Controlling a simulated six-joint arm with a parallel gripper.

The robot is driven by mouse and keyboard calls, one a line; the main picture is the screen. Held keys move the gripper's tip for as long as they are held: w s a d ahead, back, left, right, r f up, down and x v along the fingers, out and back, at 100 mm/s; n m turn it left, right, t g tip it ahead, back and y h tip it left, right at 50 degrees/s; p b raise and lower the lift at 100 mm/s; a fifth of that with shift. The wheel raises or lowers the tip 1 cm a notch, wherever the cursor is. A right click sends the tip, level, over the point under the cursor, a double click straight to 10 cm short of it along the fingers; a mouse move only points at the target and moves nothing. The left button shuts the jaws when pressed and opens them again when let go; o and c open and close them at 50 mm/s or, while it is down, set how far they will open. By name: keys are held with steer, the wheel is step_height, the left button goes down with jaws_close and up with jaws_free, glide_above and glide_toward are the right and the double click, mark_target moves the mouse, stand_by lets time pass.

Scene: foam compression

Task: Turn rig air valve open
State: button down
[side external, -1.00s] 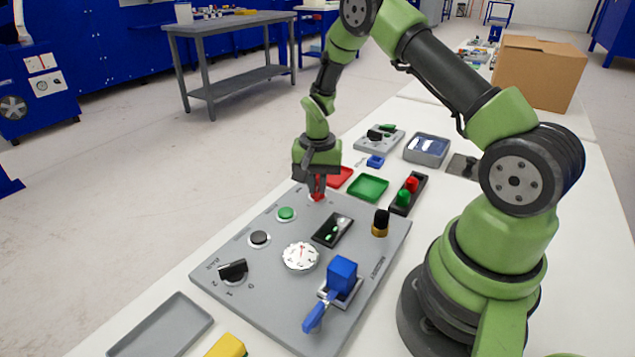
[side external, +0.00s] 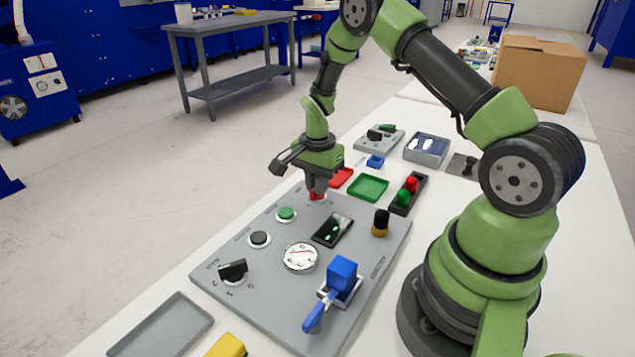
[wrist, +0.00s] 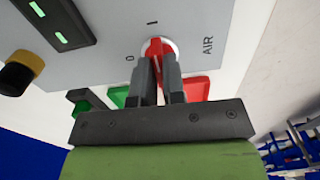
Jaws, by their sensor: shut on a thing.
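The rig air valve is a red knob (wrist: 154,46) on a white ring in the wrist view, on the grey panel beside the labels "AIR", "0" and "I". In the side view the red knob (side external: 316,196) sits at the panel's far end, partly hidden by my fingers. My gripper (wrist: 160,60) is shut on the knob's red handle, with one dark finger on each side. In the side view my gripper (side external: 316,187) points straight down over the knob.
The grey panel (side external: 235,300) also carries a green button (side external: 286,214), a black button (side external: 259,238), a round gauge (side external: 300,257), a black selector (side external: 233,270), and a blue-handled clamp (side external: 342,275). Red (side external: 341,177) and green (side external: 368,187) trays lie beyond my gripper.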

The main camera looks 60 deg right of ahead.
steer(key=c, duration=1.2)
jaws_free()
step_height(320, 180, up, 10)
steer(key=s+a+r+n+t, duration=0.2)
steer(key=s+a+r+n, duration=0.1)
steer(key=a+r, duration=0.3)
steer(key=s+a+r+n+t, duration=0.2)
steer(key=s+a+r+n, duration=0.15)
steer(key=r, duration=0.55)
steer(key=s+a+r+n+t+y, duration=0.1)
steer(key=s+a+n, duration=0.2)
steer(key=s, duration=0.3)
steer(key=s+a+r+n+t+y, duration=0.1)
steer(key=s+a+n+t, duration=0.1)
steer(key=s+n, duration=0.2)
steer(key=shift+s+a+r+n, duration=0.35)
steer(key=shift+s+a+r, duration=0.05)
steer(key=shift+s, duration=0.45)
